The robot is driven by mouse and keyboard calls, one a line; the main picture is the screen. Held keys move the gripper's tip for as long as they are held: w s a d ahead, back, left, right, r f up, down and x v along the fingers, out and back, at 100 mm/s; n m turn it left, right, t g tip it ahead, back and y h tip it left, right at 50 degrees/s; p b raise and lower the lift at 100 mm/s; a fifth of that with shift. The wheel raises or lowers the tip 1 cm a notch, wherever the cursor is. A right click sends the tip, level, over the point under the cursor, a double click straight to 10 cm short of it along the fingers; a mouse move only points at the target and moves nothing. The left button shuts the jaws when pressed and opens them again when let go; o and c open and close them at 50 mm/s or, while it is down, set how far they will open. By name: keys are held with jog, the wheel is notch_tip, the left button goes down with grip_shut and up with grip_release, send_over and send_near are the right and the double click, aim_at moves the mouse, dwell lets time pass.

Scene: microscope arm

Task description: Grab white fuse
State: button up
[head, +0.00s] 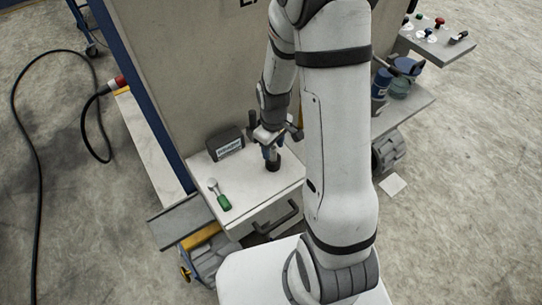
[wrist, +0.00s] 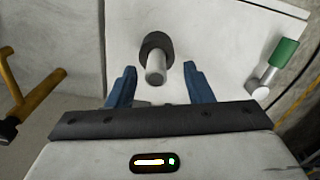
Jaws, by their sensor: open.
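A pale cylinder with a dark round base (wrist: 157,52) stands on the white shelf (wrist: 222,22); it looks like the white fuse. In the wrist view its pale end points towards my gripper (wrist: 160,74). My gripper is open, with one blue finger on each side of the cylinder's near end, and a gap shows on both sides. In the head view my gripper (head: 270,150) is low over the right part of the shelf (head: 250,192). The dark base (head: 273,167) shows just below the fingers, and the pale part is hidden there.
A green and white item (head: 223,198) lies on the shelf's left part; it also shows in the wrist view (wrist: 283,54). A dark labelled box (head: 226,143) stands at the back against the panel (head: 195,70). A yellow bar (wrist: 40,95) is at the wrist view's left.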

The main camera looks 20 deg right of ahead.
aim_at(273, 157)
jog(key=shift+w+d+f+p, duration=0.15)
jog(key=shift+f+p, duration=0.15)
jog(key=shift+f, duration=1.6)
jog(key=shift+c, duration=0.6)
grip_shut()
